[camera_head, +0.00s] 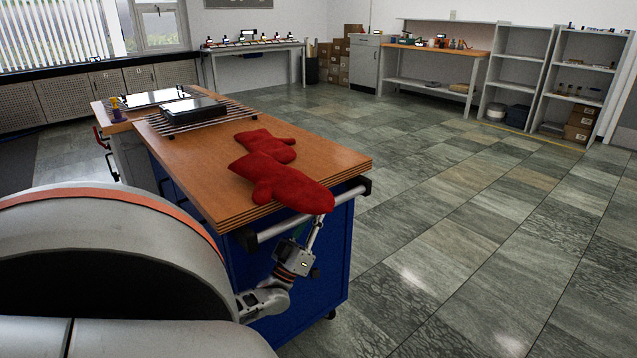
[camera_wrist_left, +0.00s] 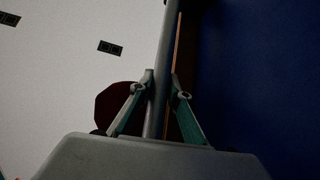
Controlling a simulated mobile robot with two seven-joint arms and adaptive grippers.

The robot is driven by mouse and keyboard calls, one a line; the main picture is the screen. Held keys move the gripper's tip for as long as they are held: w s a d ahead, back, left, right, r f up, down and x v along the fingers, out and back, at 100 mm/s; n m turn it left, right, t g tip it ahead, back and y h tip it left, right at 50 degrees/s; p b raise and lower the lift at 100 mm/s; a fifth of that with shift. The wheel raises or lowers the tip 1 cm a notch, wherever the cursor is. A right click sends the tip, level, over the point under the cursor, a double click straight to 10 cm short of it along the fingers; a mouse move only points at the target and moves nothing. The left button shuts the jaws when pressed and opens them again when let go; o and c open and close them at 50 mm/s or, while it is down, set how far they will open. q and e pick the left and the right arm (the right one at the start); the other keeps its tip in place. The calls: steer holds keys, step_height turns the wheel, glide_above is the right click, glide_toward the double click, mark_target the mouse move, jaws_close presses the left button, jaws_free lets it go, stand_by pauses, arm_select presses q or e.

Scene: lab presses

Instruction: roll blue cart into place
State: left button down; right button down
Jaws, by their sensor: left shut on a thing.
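The blue cart (camera_head: 335,245) stands in front of me with a wooden top (camera_head: 335,160) and a pale handle bar (camera_head: 272,232) along its near end. My left gripper (camera_head: 312,232) is at this handle, below the overhanging mitt. In the left wrist view, the fingers of my left gripper (camera_wrist_left: 163,80) lie on both sides of the handle bar (camera_wrist_left: 162,45) and are shut on it. The blue side of the cart (camera_wrist_left: 250,80) fills the right of that view. My right gripper is not in view.
Two red mitts (camera_head: 265,146) (camera_head: 285,187) lie on the cart top, one overhanging the handle end. A dark device (camera_head: 193,109) sits on a slatted rack behind them. A wood-topped unit (camera_head: 103,113) stands at the cart's far left. The tiled floor (camera_head: 450,220) to the right is clear.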

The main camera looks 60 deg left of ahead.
arm_select(q)
steer(key=c, duration=2)
jaws_free()
steer(key=shift+s+a, duration=0.1)
steer(key=shift+a, duration=0.2)
steer(key=shift+o, duration=0.5)
steer(key=shift+a, duration=0.1)
steer(key=v, duration=1.2)
